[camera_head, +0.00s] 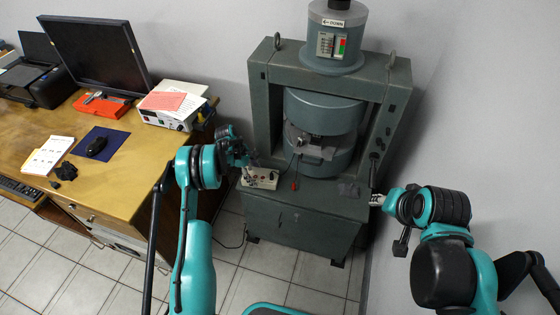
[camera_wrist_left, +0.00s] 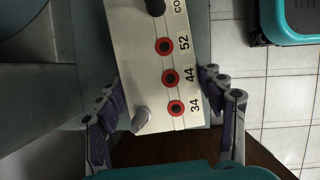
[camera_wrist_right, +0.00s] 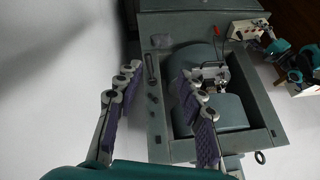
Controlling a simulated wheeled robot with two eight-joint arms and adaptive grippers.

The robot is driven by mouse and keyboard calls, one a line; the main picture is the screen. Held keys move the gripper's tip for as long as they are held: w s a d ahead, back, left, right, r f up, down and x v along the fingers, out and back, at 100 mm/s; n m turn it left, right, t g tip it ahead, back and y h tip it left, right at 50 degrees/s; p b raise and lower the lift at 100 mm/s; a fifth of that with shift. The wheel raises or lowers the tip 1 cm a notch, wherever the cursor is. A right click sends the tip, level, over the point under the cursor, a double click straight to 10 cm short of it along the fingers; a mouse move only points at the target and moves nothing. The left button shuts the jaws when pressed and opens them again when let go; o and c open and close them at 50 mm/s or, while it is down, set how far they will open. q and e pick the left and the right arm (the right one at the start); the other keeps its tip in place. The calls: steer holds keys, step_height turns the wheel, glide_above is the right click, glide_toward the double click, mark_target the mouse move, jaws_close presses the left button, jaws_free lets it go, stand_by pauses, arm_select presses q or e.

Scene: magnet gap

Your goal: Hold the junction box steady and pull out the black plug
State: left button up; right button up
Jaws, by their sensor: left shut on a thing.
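The junction box (camera_head: 260,178) is a small beige box on the front left of the grey-green machine's base. In the left wrist view it shows close up (camera_wrist_left: 137,75), with red-ringed sockets marked 52, 44 and 34 and a metal knob. The black plug (camera_wrist_left: 155,6) stands in the box at the top edge of that view, partly cut off. My left gripper (camera_head: 245,163) is shut on the box, with a finger along each side. My right gripper (camera_head: 378,199) is open and empty, right of the machine base and well apart from the box. The box also shows in the right wrist view (camera_wrist_right: 248,28).
The grey-green machine (camera_head: 262,110) stands behind the box. A red-tipped lead (camera_head: 294,185) lies on its base. A wooden desk (camera_head: 120,165) at the left carries a monitor (camera_head: 95,55) and a white instrument (camera_head: 172,118). A wall is close on the right.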

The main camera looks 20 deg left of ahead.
steer(key=w+a+m+g+y, duration=0.15)
steer(key=w+a+m, duration=0.25)
steer(key=w+a, duration=0.45)
steer(key=m+g+y, duration=0.2)
steer(key=m+g, duration=0.3)
steer(key=m, duration=0.6)
glide_above(272, 177)
steer(key=d, duration=0.5)
step_height(272, 177, down, 22)
steer(key=x, duration=0.7)
steer(key=w+x, duration=0.1)
steer(key=x, duration=0.3)
steer(key=shift+a+f, duration=0.2)
steer(key=shift+a, duration=0.1)
jaws_close()
steer(key=shift+r, duration=1.15)
